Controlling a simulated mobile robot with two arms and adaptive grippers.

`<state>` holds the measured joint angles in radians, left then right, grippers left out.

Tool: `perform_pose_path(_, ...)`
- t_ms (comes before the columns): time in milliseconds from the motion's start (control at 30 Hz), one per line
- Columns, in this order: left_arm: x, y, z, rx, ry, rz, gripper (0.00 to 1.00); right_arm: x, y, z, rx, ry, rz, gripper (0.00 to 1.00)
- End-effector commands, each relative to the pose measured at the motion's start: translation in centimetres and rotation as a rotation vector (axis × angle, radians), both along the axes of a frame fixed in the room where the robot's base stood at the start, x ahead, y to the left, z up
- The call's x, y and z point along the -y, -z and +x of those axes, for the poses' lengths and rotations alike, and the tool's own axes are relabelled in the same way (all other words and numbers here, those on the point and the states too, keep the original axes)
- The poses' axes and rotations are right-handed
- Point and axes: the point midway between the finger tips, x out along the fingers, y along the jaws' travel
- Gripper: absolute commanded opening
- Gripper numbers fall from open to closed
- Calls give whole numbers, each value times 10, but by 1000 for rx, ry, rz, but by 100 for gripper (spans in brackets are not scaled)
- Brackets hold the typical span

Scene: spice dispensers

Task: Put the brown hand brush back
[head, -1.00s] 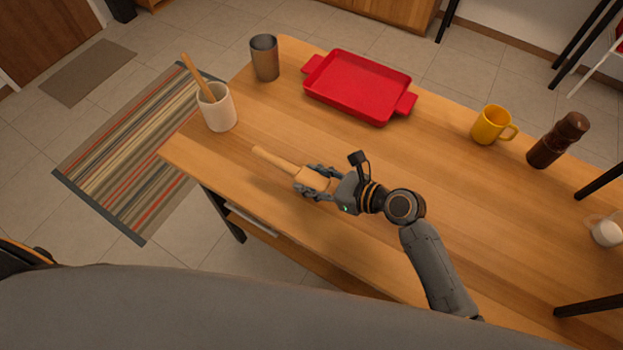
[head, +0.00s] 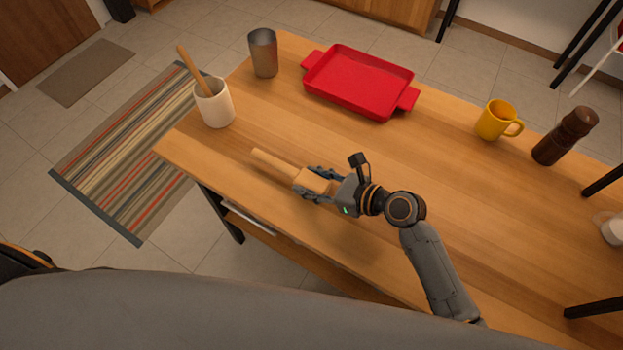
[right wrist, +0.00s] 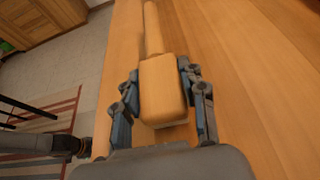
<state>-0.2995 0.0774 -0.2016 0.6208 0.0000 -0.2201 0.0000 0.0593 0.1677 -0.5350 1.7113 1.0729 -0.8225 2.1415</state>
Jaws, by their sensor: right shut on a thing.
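The brown hand brush (head: 275,161) is a light wooden brush with a slim handle and a wider block. My right gripper (head: 314,184) is shut on its block, over the near left part of the table. The handle points to the upper left, away from my gripper. In the right wrist view, the brush block (right wrist: 163,88) sits between the two fingers of my right gripper (right wrist: 163,95), with the handle pointing up the picture. Whether the brush touches the table is hard to tell. My left gripper is not clearly in view; only a dark part of my body shows at the left edge.
The wooden table (head: 450,215) holds a white crock (head: 215,107) with a wooden utensil, a grey metal cup (head: 263,53), a red tray (head: 357,84), a yellow mug (head: 495,121) and a dark brown mill (head: 566,136). The table's middle is clear. A striped rug (head: 125,155) lies on the floor.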

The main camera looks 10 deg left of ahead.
Motion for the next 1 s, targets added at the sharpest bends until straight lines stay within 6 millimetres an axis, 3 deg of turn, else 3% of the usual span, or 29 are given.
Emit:
perform_pose_path(367,-2,4,0,0,-1,3,45,0,8,0,0,0,1,3)
perform_pose_path(400,-3,3,0,0,-1,3,45,0,8,0,1,1,2,46)
perform_pose_path(500,-3,3,0,0,-1,3,45,0,7,0,0,0,1,66)
perform_pose_path(867,-7,3,-2,-3,-1,8,45,2,7,-1,0,0,0,68)
perform_pose_path(1000,-5,3,-2,-2,-1,5,45,15,2,-5,1,1,-2,68)
